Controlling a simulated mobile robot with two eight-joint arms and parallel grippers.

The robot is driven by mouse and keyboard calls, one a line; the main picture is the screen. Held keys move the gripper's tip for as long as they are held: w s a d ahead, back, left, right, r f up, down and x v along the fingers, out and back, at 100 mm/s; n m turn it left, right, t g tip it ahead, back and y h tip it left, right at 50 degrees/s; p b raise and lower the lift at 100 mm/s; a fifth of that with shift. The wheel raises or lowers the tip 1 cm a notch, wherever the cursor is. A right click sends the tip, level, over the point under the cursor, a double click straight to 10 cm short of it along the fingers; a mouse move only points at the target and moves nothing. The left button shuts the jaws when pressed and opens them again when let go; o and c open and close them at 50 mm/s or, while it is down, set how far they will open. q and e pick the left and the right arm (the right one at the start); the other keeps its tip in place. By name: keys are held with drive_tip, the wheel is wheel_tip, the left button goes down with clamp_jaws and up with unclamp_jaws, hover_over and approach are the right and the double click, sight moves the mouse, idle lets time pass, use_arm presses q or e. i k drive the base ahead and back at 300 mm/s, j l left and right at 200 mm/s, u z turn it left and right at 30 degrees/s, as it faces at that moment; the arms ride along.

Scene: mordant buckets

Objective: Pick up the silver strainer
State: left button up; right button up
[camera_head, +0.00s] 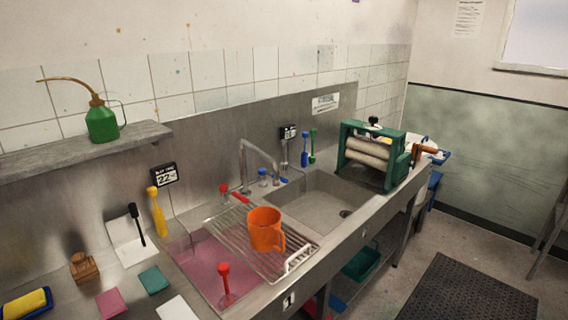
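The clearest silver, strainer-like thing is a wire rack (222,236) with parallel bars. It lies across the left basin (195,262), which holds pink liquid. An orange mug (265,229) stands upright on the rack. A white grip shows at the rack's front right corner, and a red handle at its back edge. I cannot tell for certain that this rack is the silver strainer. Neither of my grippers is in view.
A tap (244,165) stands behind the rack, and an empty basin (317,207) lies right of it. A green roller press (371,155) stands at the counter's far end. A red-handled tool (225,283) stands in the pink basin. Cloths and a brush lie left.

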sight(284, 164)
drive_tip(key=i+l+u, duration=0.1)
drive_tip(key=u, duration=0.3)
drive_tip(key=l+u, duration=0.1)
drive_tip(key=u, duration=0.35)
drive_tip(key=i+l+u, duration=0.15)
drive_tip(key=l, duration=0.2)
drive_tip(key=l+u, duration=0.15)
drive_tip(key=l, duration=0.2)
drive_tip(key=i+l+u, duration=0.15)
drive_tip(key=l, duration=0.2)
